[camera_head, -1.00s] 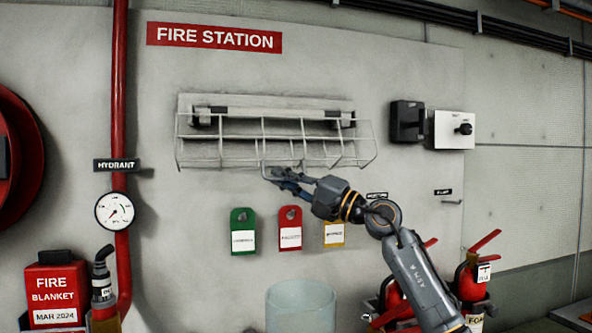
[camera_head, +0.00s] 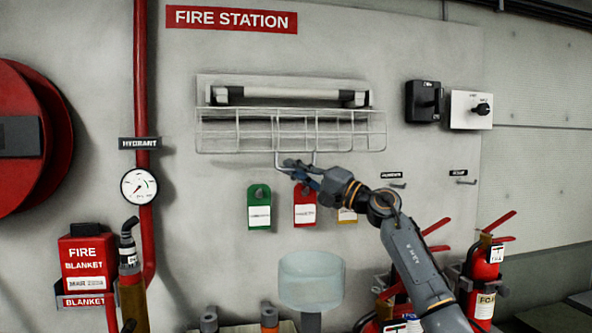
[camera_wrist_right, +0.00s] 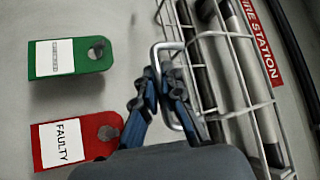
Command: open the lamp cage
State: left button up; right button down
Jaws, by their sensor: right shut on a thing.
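The white wire lamp cage (camera_head: 345,142) hangs swung down in front of the wall, below the lamp tube (camera_head: 290,92), which shows uncovered above it. In the right wrist view the cage (camera_wrist_right: 235,113) runs down the right side, with the tube (camera_wrist_right: 247,60) behind it. A wire loop handle (camera_head: 277,158) sticks out from the cage's lower edge. My right gripper (camera_head: 290,165) is at this loop; in the right wrist view its blue fingers (camera_wrist_right: 158,85) are closed on the loop (camera_wrist_right: 168,46). My left gripper is not in view.
A clear cylinder (camera_head: 311,280) stands lower down. Switch boxes (camera_head: 470,110) are right of the cage. Fire extinguishers (camera_head: 486,265) stand at lower right.

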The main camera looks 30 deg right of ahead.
jog(key=c, duration=1.4)
grip_release()
jog(key=shift+w, duration=0.1)
jog(key=shift+c, duration=0.2)
jog(key=v, duration=1.2)
